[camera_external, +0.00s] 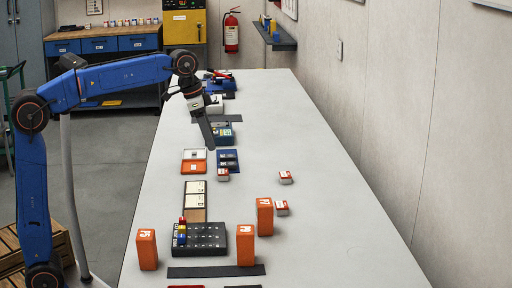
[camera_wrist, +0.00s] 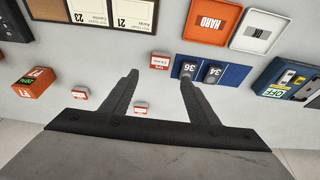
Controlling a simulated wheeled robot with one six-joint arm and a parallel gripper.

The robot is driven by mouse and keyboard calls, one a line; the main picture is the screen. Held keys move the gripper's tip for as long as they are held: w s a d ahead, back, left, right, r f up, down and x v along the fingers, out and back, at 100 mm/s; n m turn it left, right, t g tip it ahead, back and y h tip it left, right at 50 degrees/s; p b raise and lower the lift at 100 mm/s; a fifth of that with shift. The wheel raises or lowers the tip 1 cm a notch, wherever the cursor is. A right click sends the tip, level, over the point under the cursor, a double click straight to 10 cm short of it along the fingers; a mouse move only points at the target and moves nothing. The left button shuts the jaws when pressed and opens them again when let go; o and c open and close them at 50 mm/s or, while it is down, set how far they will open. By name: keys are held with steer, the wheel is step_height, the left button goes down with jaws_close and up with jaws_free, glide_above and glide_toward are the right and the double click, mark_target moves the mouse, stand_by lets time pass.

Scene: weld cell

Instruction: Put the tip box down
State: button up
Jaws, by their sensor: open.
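Three small red-and-white boxes lie on the grey table; their labels are too small to read, so I cannot tell which is the tip box. One (camera_external: 222,174) is at the near edge of the blue mat (camera_external: 238,167), one (camera_external: 286,177) is to its right, and one (camera_external: 281,209) is nearer the camera. In the wrist view they show as the box by the mat (camera_wrist: 160,61), the middle box (camera_wrist: 141,109) and the left box (camera_wrist: 81,94). My gripper (camera_wrist: 159,76) is open and empty, its fingers spread above the table. It also shows in the external view (camera_external: 209,147).
Tall orange boxes (camera_external: 147,249) stand near a dark compartment block (camera_external: 207,238). The mat has slots marked 36 and 34. An orange tray marked HARD (camera_wrist: 209,22) and a white tray (camera_wrist: 264,32) lie beside it. The table's right side (camera_external: 350,220) is clear.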

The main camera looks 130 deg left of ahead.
steer(key=shift+r, duration=0.2)
steer(key=w+d+f+m, duration=0.1)
steer(key=d+f, duration=0.1)
steer(key=d, duration=0.9)
steer(key=w+d+f+m, duration=0.1)
steer(key=w+d+f, duration=0.1)
steer(key=d, duration=0.9)
steer(key=w+d+f+m+t, duration=0.1)
steer(key=w+d+f+m, duration=0.1)
steer(key=d, duration=0.8)
steer(key=shift+w+d+f+h, duration=0.15)
steer(key=shift+d+f+h, duration=0.05)
steer(key=shift+f, duration=0.25)
steer(key=shift+w+d+f+h, duration=0.1)
steer(key=shift+d+f+h, duration=0.1)
steer(key=shift+f, duration=0.25)
steer(key=s+d+f+m, duration=0.2)
steer(key=s+d+f, duration=0.5)
steer(key=d+f, duration=0.2)
steer(key=s+d+f+m+t+h, duration=0.1)
steer(key=s+d+f+m, duration=0.2)
steer(key=d, duration=0.9)
steer(key=s+f, duration=0.3)
steer(key=f, duration=0.2)
steer(key=shift+s+d+f+h, duration=0.25)
steer(key=shift+s+f+h, duration=0.05)
steer(key=shift+s+f, duration=0.1)
